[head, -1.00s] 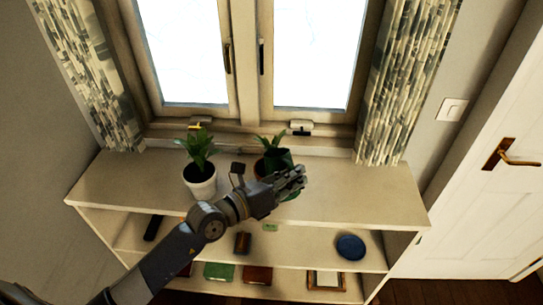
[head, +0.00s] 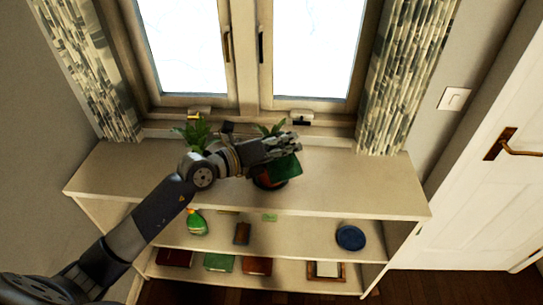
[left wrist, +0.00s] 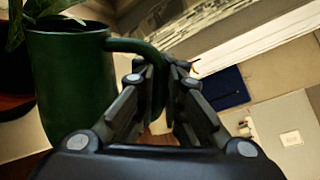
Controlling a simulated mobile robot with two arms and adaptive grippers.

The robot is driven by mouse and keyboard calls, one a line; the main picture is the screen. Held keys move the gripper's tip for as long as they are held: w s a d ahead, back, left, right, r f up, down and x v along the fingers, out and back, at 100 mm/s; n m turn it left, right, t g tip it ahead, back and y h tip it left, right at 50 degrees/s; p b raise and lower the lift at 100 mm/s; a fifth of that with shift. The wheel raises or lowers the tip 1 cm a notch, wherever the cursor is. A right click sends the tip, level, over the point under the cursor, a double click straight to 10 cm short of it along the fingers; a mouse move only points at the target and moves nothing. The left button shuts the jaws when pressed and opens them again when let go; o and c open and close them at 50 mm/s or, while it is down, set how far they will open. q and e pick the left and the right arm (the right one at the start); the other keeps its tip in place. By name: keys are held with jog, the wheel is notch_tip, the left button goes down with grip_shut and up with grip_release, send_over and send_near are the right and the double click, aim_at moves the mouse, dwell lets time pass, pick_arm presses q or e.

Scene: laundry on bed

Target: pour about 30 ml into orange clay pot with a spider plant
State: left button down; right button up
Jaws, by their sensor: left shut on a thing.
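My left gripper (head: 292,146) is shut on the handle of a dark green mug (head: 286,167), above the top of the shelf unit. The mug also shows large in the left wrist view (left wrist: 75,85), with its handle between the fingers. In the head view the mug looks tilted. The mug's contents and any falling liquid cannot be seen. My right gripper is not in view.
Another plant (head: 196,134) stands to the left, its pot hidden by my arm. The window (head: 250,105) is close behind. The shelf top (head: 365,190) is clear on the right. Lower shelves hold a green spray bottle (head: 196,223) and a blue plate (head: 350,238).

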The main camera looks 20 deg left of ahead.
pick_arm(q)
jog(key=shift+w+d, duration=0.25)
jog(key=shift+w, duration=0.1)
jog(key=shift+a+r+n+b, duration=0.15)
jog(key=shift+a+n+b, duration=0.2)
jog(key=shift+n, duration=0.05)
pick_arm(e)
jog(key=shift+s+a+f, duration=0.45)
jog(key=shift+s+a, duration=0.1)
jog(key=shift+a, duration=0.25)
pick_arm(q)
jog(key=shift+w, duration=0.15)
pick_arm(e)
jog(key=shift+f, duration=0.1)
pick_arm(q)
jog(key=shift+w+g, duration=0.15)
jog(key=shift+g, duration=0.15)
jog(key=shift+s+d, duration=0.3)
jog(key=shift+d, duration=0.2)
jog(key=shift+s+d+n, duration=0.25)
jog(key=shift+d+n, duration=0.05)
jog(key=shift+d, duration=0.05)
jog(key=shift+s+d, duration=0.15)
jog(key=shift+d, duration=0.1)
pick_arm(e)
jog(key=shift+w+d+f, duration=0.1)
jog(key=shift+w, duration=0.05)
